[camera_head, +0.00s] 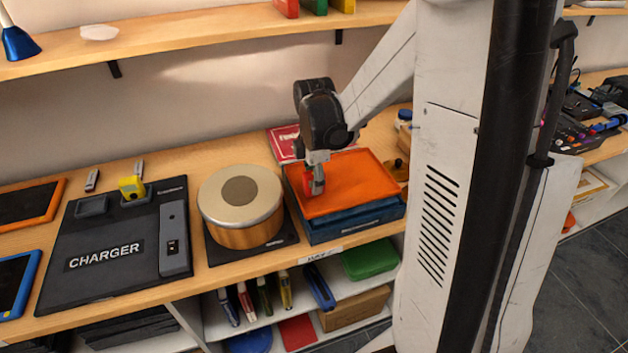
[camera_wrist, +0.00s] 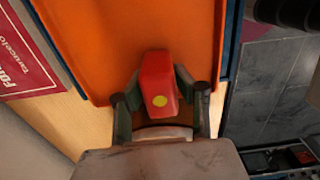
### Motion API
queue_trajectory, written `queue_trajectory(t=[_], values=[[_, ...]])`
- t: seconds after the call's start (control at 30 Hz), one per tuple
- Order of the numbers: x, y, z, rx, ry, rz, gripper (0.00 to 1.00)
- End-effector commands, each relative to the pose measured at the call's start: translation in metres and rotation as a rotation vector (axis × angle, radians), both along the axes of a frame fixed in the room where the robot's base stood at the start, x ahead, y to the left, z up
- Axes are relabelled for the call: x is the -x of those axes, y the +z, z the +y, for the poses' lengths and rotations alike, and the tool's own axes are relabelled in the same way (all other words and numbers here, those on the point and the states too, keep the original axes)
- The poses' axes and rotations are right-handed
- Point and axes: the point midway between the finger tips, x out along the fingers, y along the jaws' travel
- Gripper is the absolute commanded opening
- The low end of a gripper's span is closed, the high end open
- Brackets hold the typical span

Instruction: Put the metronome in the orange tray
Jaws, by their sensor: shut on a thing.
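The metronome (camera_wrist: 159,82) is a small red block with a yellow dot on its end. My gripper (camera_wrist: 160,97) is shut on it, one finger on each side. The orange tray (camera_wrist: 115,45) lies behind it in the wrist view. In the head view my gripper (camera_head: 316,182) points down over the left part of the orange tray (camera_head: 355,182), and the metronome shows as a bit of red beside the fingers. I cannot tell whether the metronome touches the tray floor.
The orange tray sits on a blue tray (camera_head: 352,221) at the counter's edge. A round gold-and-wood drum (camera_head: 240,205) stands left of it, then a black charger board (camera_head: 115,240). A red box or book (camera_head: 283,142) lies behind. A shelf (camera_head: 180,38) runs above.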

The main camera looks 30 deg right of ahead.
Motion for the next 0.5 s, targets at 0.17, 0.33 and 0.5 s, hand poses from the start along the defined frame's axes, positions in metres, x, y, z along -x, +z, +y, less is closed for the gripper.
queue_trajectory(t=[0.17,0.33,0.5], values=[[-0.0001,-0.0004,0.0001,0.0,0.0,0.0,0.0],[-0.0001,-0.0035,0.0002,0.0,0.0,0.0,0.0],[-0.0002,-0.0034,0.0002,0.0,0.0,0.0,0.43]])
